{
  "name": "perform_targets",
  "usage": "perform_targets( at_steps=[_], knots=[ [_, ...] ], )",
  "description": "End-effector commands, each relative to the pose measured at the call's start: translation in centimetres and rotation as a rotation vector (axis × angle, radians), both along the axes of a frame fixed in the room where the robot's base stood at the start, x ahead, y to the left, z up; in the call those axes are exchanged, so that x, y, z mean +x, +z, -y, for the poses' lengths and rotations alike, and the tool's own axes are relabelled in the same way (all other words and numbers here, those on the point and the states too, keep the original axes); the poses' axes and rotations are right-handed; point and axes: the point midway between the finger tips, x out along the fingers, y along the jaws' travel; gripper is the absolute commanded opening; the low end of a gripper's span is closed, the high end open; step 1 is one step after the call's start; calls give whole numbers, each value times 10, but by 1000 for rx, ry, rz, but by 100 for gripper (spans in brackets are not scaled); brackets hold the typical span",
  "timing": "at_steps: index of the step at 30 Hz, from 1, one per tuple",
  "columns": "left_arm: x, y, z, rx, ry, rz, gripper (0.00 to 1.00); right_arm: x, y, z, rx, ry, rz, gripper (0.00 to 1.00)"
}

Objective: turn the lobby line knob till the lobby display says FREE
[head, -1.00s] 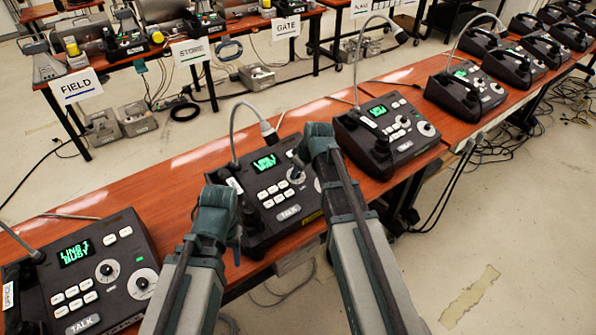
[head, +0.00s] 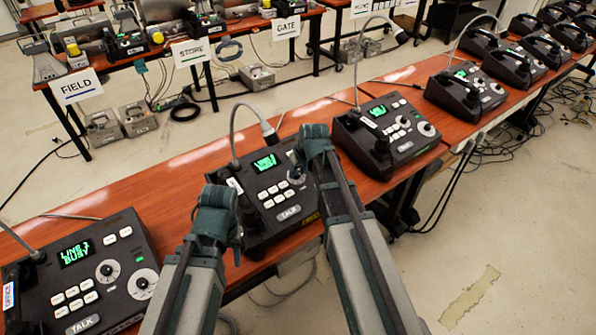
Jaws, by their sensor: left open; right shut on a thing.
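The middle paging phone (head: 268,222) is a dark desk unit with a gooseneck microphone and a TALK bar. Its label is turned away, so I cannot read whether it says lobby. Its green display (head: 265,163) is lit, but its small text is not clearly legible. My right gripper (head: 298,168) reaches over this phone's upper right and is shut on its line knob (head: 296,177), which it mostly hides. My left gripper (head: 236,238) is open and empty, at the phone's left side, low over its front left edge.
Another phone (head: 405,138) stands close right of my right arm, with more along the table (head: 150,190). Another table with FIELD, STORE and GATE signs stands behind, across open floor.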

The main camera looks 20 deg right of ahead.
Motion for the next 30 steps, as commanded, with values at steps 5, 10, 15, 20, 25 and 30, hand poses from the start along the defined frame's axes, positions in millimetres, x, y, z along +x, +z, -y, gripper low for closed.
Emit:
perform_targets(
  at_steps=[5,10,15,20,25,30],
  knots=[
    [0,1,0,0,0,0,50,0,0,0,28,-117,-10,0],
    [0,1,0,0,0,0,50,0,0,-1,50,-202,-18,0],
    [0,1,0,0,0,0,50,0,0,-1,63,-257,-24,0],
    [0,1,0,0,0,0,50,0,0,-1,69,-282,-26,0],
    [0,1,0,0,0,0,50,0,0,-1,71,-289,-27,0],
    [0,1,0,0,0,0,50,0,0,-1,71,-289,-27,0]
  ],
)
